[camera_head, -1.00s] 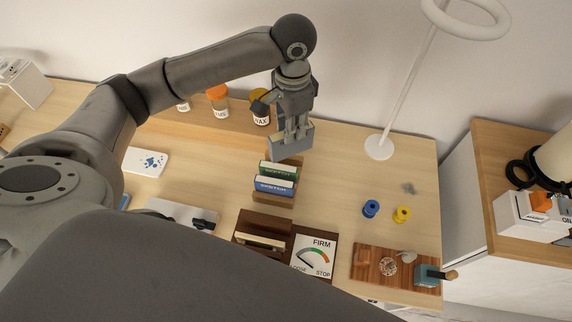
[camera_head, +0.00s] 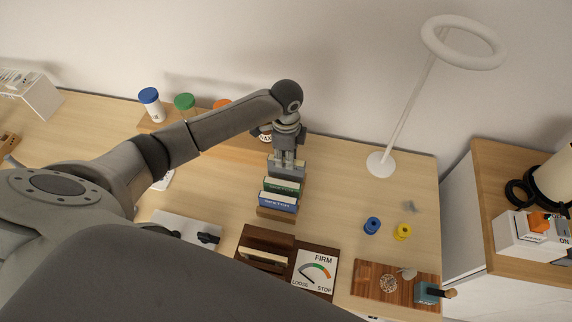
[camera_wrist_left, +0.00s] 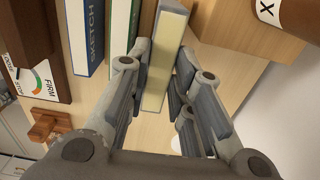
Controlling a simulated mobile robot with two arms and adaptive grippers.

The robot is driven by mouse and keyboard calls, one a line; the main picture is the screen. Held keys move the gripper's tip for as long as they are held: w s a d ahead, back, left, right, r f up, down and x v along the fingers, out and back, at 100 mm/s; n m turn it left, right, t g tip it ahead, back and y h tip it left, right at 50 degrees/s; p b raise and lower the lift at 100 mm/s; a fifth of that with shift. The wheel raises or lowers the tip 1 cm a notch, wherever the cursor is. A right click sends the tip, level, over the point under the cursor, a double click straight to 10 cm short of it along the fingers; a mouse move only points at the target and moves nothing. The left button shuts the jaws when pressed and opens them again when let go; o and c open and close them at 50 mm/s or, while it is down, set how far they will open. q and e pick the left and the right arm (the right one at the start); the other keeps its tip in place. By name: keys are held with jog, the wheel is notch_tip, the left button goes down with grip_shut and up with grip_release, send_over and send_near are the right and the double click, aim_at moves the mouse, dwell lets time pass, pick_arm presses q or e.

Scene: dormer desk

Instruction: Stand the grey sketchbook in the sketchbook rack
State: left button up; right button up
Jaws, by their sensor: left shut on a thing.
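The grey sketchbook (camera_head: 286,170) is held upright between the fingers of my left gripper (camera_head: 287,157). In the left wrist view the sketchbook (camera_wrist_left: 165,55) shows its pale page edge between the two fingers (camera_wrist_left: 160,90). The wooden sketchbook rack (camera_head: 276,214) holds a green sketchbook (camera_head: 282,187) and a blue sketchbook (camera_head: 278,203), side by side. The grey sketchbook is at the rack's far end, behind the green one. Whether its lower edge touches the rack floor is hidden. My right gripper is not in view.
A lamp with a white base (camera_head: 381,164) stands right of the rack. Labelled jars (camera_head: 151,104) line a wooden shelf at the back. A dark wooden box (camera_head: 264,246) and a gauge card (camera_head: 314,270) lie in front. Blue (camera_head: 372,226) and yellow (camera_head: 403,232) spools sit right.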

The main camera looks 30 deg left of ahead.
pick_arm(q)
jog(key=shift+f, duration=2.15)
jog(key=shift+f, duration=0.15)
jog(key=o, duration=0.6)
jog(key=shift+o, duration=0.2)
notch_tip(320, 180, up, 12)
jog(key=shift+r+b, duration=0.2)
jog(key=shift+b, duration=0.25)
